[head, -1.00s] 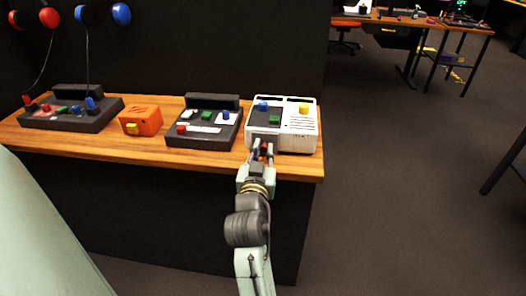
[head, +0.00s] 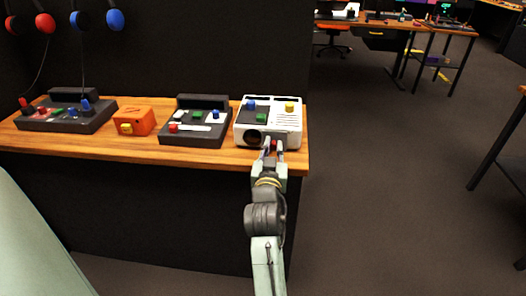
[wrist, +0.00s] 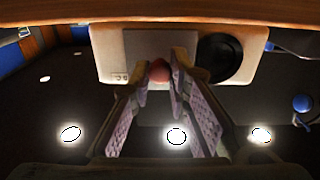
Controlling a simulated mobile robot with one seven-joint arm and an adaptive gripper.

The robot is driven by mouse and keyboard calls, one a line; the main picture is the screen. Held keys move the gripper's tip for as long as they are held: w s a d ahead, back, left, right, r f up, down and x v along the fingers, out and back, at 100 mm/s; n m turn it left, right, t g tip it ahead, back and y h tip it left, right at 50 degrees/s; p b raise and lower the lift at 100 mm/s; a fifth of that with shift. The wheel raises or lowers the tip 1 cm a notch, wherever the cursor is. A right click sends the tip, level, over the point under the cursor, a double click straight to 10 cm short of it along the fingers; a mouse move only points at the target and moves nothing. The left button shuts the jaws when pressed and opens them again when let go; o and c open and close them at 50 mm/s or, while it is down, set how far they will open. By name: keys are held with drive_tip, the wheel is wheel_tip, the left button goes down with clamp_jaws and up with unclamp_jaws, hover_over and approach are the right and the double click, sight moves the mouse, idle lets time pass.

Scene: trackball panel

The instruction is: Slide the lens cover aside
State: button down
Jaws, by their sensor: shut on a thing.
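The white panel device (head: 292,121) stands at the right end of the wooden counter. A dark round lens (head: 254,138) shows uncovered on the left of its front face; the lens also shows in the wrist view (wrist: 221,58), on the right of that picture. The grey lens cover (wrist: 150,43) sits beside the lens, clear of most or all of it. It bears a red knob (wrist: 159,70). My gripper (head: 272,147) is at the device's front, its fingers shut on the knob; the fingers also show in the wrist view (wrist: 162,78).
A blue button (head: 251,104), a green button (head: 261,118) and a yellow button (head: 289,106) are on the device's top. A dark control panel (head: 195,137), an orange box (head: 134,121) and another dark panel (head: 60,120) stand further left. The counter (head: 215,159) ends just right of the device.

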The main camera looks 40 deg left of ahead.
drive_tip(key=shift+w+d, duration=0.35)
drive_tip(key=shift+d, duration=0.25)
drive_tip(key=shift+a, duration=0.1)
drive_tip(key=c, duration=1.5)
unclamp_jaws()
drive_tip(key=shift+s, duration=0.15)
drive_tip(key=v, duration=0.7)
drive_tip(key=shift+s+d, duration=0.1)
drive_tip(key=shift+d, duration=0.1)
